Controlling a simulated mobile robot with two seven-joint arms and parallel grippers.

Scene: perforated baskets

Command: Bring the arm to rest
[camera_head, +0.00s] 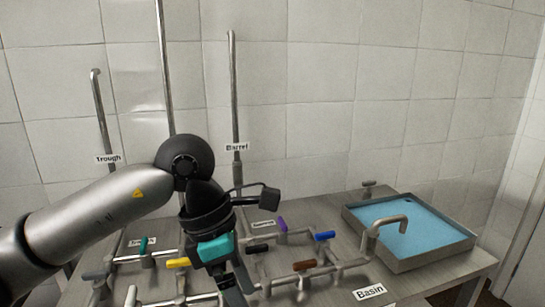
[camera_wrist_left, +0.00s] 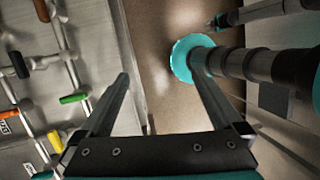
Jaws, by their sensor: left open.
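My left arm comes in from the left in the head view and bends down over the steel bench. My left gripper (camera_head: 238,288) hangs in front of the pipes with its fingers pointing down. In the left wrist view the two fingers of my left gripper (camera_wrist_left: 160,78) stand wide apart with nothing between them. Past them I see the bench edge and the brown floor. My right gripper does not show clearly in either view.
Pipes with several coloured valve handles, such as a blue one (camera_head: 325,236) and a purple one (camera_head: 283,224), cover the bench near my arm. A basin (camera_head: 408,263) with blue water stands at the right. Tall pipes (camera_head: 235,110) rise before the tiled wall.

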